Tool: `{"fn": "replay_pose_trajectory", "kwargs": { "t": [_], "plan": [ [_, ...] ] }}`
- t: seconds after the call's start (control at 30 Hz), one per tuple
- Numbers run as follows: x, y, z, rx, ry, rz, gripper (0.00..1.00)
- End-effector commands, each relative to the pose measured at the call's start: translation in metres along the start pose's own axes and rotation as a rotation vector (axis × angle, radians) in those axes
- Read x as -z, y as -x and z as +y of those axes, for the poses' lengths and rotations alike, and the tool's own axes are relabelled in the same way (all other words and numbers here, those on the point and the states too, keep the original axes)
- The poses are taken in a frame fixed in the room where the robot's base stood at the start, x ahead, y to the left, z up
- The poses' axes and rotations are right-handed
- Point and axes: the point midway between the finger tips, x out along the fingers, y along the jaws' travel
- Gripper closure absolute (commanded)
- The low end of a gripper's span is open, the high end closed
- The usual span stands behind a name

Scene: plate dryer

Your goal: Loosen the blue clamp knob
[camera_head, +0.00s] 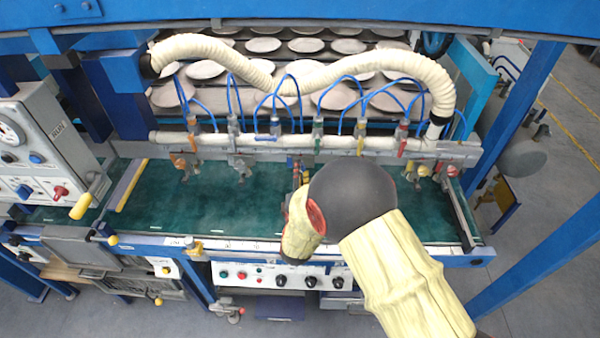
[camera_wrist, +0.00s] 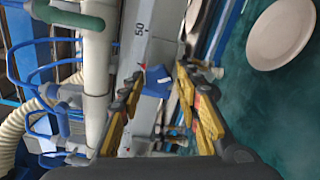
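In the wrist view a small blue block-like part, apparently the clamp knob (camera_wrist: 157,82), sits on the grey rail. A small red mark shows beside it. My gripper (camera_wrist: 163,95) has its yellow-padded fingers spread, one on each side of the blue part in the picture. I see no contact, and the depth between them is unclear. In the head view my gripper (camera_head: 299,172) is at the rail, above the green belt, largely hidden behind my dark wrist joint. The knob cannot be made out clearly there.
The grey rail (camera_wrist: 137,45) carries a white pipe (camera_wrist: 98,75) and several nozzles with blue hoses. Below is the green belt (camera_head: 230,205). A beige plate (camera_wrist: 281,33) lies on green in the wrist view. A ribbed hose (camera_head: 330,73) hangs above, before racked plates.

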Motion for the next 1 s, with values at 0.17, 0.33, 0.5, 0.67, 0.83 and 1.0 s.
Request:
{"fn": "replay_pose_trajectory", "kwargs": {
  "t": [0.17, 0.33, 0.5, 0.67, 0.83, 1.0],
  "plan": [
    [0.000, 0.000, 0.001, -0.002, -0.001, -0.001, 0.55],
    [0.000, -0.001, 0.001, -0.002, -0.002, -0.001, 0.55],
    [0.000, 0.003, 0.002, -0.002, -0.002, 0.000, 0.55],
    [0.001, 0.022, 0.001, -0.002, -0.001, 0.002, 0.55],
    [0.002, 0.057, 0.002, -0.002, -0.001, 0.003, 0.55],
    [0.001, 0.089, 0.001, -0.002, -0.001, 0.003, 0.55]
  ]
}}
